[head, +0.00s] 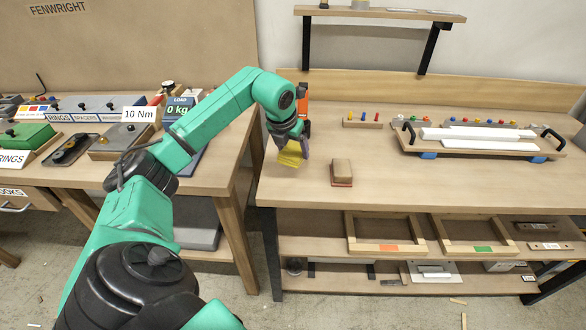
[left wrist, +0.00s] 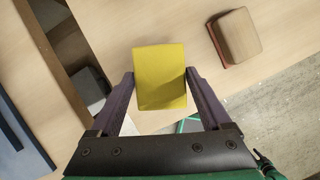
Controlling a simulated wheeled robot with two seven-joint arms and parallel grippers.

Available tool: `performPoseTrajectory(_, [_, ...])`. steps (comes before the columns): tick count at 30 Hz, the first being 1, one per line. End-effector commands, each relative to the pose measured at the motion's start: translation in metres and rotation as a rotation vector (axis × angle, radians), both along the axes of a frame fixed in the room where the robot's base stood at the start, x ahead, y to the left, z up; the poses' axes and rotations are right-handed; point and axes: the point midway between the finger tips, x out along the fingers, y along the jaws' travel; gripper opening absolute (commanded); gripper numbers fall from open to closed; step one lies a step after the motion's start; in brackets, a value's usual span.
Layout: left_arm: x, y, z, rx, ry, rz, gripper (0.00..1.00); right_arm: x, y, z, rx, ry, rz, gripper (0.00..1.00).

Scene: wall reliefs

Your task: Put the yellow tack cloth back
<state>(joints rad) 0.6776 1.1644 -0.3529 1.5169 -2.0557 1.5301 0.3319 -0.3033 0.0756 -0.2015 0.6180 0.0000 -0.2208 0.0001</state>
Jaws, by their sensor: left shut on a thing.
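The yellow tack cloth (head: 290,154) is a small folded square near the left edge of the right-hand bench. My left gripper (head: 291,138) is shut on it and points down. In the left wrist view, the yellow tack cloth (left wrist: 160,77) sits between the two dark fingers of my left gripper (left wrist: 158,92). I cannot tell whether the cloth touches the bench top. My right gripper is in neither view.
A wooden block with a red base (head: 341,172) stands just right of the cloth. A tray with white bars (head: 480,148) lies further right. A gap separates this bench (head: 280,190) from the left bench (head: 225,165). The bench's front middle is clear.

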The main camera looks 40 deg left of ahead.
Motion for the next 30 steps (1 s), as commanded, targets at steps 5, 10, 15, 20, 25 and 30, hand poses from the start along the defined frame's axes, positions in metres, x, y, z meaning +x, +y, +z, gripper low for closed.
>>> performPoseTrajectory(5, [0.000, 0.000, -0.032, 0.000, 0.001, -0.001, 0.37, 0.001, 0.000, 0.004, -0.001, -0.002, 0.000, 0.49])
performPoseTrajectory(10, [0.000, -0.001, -0.062, -0.001, 0.001, -0.001, 0.37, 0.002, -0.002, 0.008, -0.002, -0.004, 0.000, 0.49])
performPoseTrajectory(15, [0.000, 0.000, -0.067, 0.000, -0.002, -0.001, 0.37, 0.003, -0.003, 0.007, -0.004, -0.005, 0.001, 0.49])
performPoseTrajectory(20, [0.000, 0.000, -0.068, 0.000, -0.002, -0.001, 0.89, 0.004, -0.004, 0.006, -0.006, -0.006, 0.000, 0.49])
performPoseTrajectory(25, [0.000, 0.000, -0.067, 0.000, -0.001, -0.001, 1.00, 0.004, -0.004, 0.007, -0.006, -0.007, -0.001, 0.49])
performPoseTrajectory(30, [-0.001, 0.000, -0.062, 0.001, -0.003, -0.002, 1.00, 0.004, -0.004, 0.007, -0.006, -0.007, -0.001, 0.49])
